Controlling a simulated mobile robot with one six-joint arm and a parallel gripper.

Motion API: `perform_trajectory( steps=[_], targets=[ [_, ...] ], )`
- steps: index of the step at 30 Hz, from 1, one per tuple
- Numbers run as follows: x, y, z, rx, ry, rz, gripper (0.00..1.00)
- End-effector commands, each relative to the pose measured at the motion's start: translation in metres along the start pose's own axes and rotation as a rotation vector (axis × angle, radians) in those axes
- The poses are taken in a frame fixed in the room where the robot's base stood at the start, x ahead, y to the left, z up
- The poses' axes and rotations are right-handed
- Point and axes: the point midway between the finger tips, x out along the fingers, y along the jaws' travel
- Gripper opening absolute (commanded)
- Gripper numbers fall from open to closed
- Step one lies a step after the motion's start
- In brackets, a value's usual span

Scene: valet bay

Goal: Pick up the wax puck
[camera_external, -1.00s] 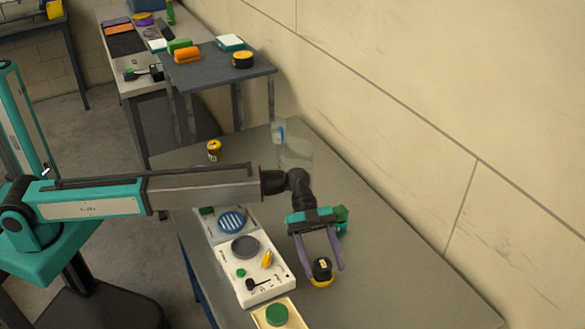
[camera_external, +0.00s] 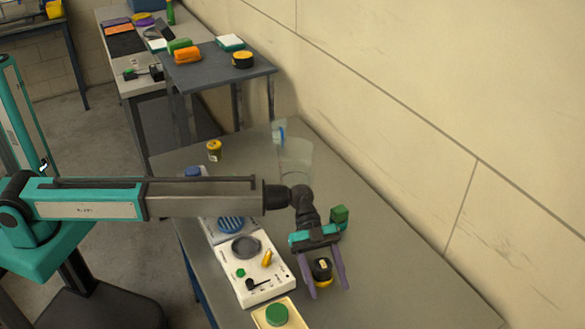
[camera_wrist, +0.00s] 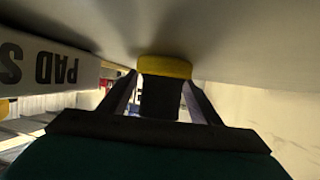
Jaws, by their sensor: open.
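A short black puck with a yellow band at its base, which looks like the wax puck (camera_external: 322,270), stands on the grey bench. My gripper (camera_external: 329,292) is open with one finger on each side of it, the fingertips reaching down near the bench. In the wrist view the puck's black body and yellow band (camera_wrist: 163,68) show between the two fingers (camera_wrist: 160,82). I cannot tell whether either finger touches it.
A cream tray (camera_external: 262,322) holds a green puck (camera_external: 277,314). A clear container (camera_external: 296,158) and a yellow tin (camera_external: 214,150) stand farther back. Bench to the right is clear.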

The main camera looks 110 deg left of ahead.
Motion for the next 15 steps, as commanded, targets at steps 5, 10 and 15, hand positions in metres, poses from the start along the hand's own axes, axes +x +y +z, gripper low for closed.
perform_trajectory(
  steps=[5, 10, 15],
  targets=[
    [-0.0002, 0.0001, -0.0001, 0.000, 0.000, 0.000, 0.57],
    [-0.0002, 0.0001, -0.0001, 0.000, 0.000, 0.000, 0.42],
    [-0.0002, 0.0000, -0.0002, 0.000, 0.000, 0.000, 0.14]
  ],
)
